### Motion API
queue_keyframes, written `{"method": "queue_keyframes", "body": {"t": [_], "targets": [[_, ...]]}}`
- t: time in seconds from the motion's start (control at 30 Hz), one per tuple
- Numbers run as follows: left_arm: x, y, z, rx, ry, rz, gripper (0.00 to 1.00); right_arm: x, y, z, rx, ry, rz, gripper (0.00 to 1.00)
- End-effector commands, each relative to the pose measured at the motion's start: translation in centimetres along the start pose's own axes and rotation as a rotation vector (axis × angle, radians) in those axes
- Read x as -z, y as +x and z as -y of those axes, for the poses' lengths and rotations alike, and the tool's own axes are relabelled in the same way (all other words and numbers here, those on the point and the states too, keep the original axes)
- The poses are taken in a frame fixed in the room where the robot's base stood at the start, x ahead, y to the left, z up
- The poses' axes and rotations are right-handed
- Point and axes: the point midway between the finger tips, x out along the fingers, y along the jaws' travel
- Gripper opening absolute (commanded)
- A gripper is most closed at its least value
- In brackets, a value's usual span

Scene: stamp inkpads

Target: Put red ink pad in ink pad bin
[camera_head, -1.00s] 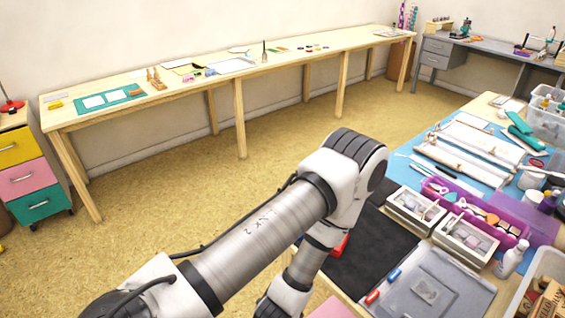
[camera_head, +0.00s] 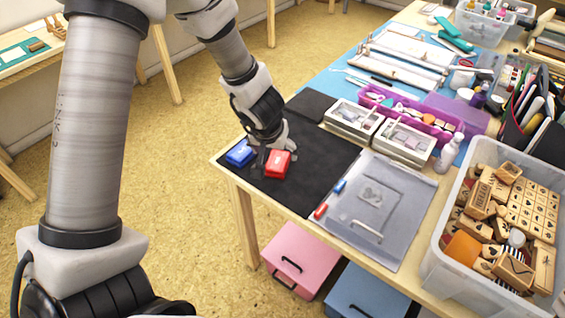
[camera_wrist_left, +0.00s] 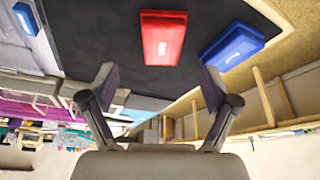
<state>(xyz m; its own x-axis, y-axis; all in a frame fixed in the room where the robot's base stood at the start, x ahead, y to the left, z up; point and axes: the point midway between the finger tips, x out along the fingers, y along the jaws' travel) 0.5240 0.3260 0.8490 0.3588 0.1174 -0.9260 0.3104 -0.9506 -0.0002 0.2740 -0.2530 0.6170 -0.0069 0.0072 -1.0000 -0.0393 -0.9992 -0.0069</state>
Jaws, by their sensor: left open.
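The red ink pad (camera_head: 278,164) lies on the black mat near the table's left corner; it also shows in the wrist view (camera_wrist_left: 163,40). The blue ink pad (camera_head: 241,153) lies beside it, on the left in the head view (camera_head: 241,153) and on the right in the wrist view (camera_wrist_left: 232,46). My left gripper (camera_wrist_left: 160,82) is open and empty, its fingers spread to either side of the red pad's line, with the pad beyond the tips. In the head view the gripper is low over the mat, just behind the red pad. I cannot tell which container is the ink pad bin.
A clear bin of wooden stamps (camera_head: 448,222) stands at the right. A grey translucent sheet (camera_head: 408,207) lies beside the black mat (camera_head: 315,185). White boxes (camera_head: 405,140), a purple tray (camera_head: 443,133) and a small bottle (camera_head: 449,153) stand behind. The mat's front is clear.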

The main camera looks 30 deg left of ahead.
Motion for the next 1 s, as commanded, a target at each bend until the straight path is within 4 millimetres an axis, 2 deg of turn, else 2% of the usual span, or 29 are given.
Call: {"method": "queue_keyframes", "body": {"t": [0.1,0.27,0.43,0.5,0.7,0.77,0.8,0.9,0.97,1.0], "targets": [[-0.2,2.0,0.0,0.000,-0.001,0.003,0.88,-0.1,1.3,0.0,0.000,0.000,0.002,0.00],[0.0,3.9,0.0,0.001,-0.001,0.003,0.88,-0.1,2.2,0.0,0.000,0.000,0.002,0.00],[0.2,7.2,0.1,0.002,0.000,0.003,0.88,-0.1,4.0,0.0,0.000,0.000,0.002,0.00],[0.3,7.7,0.1,0.002,0.001,0.003,0.88,-0.1,4.2,0.0,0.000,0.000,0.002,0.00],[0.4,7.5,0.1,0.002,0.001,0.003,0.88,-0.1,3.9,0.0,0.000,0.000,0.002,0.00],[0.4,7.5,0.1,0.002,0.001,0.003,0.66,-0.1,3.9,0.0,0.000,0.000,0.002,0.00],[0.4,7.5,0.1,0.002,0.001,0.003,0.52,-0.1,3.9,0.0,0.000,0.000,0.002,0.00],[0.4,7.5,0.1,0.002,0.001,0.003,0.21,-0.1,3.9,0.0,0.000,0.000,0.002,0.00],[0.4,7.5,0.1,0.002,0.001,0.003,0.21,-0.1,3.9,0.0,0.000,0.000,0.002,0.00],[0.4,7.5,0.0,0.002,0.001,0.003,0.16,-0.1,3.9,0.0,0.000,0.000,0.002,0.00]]}}
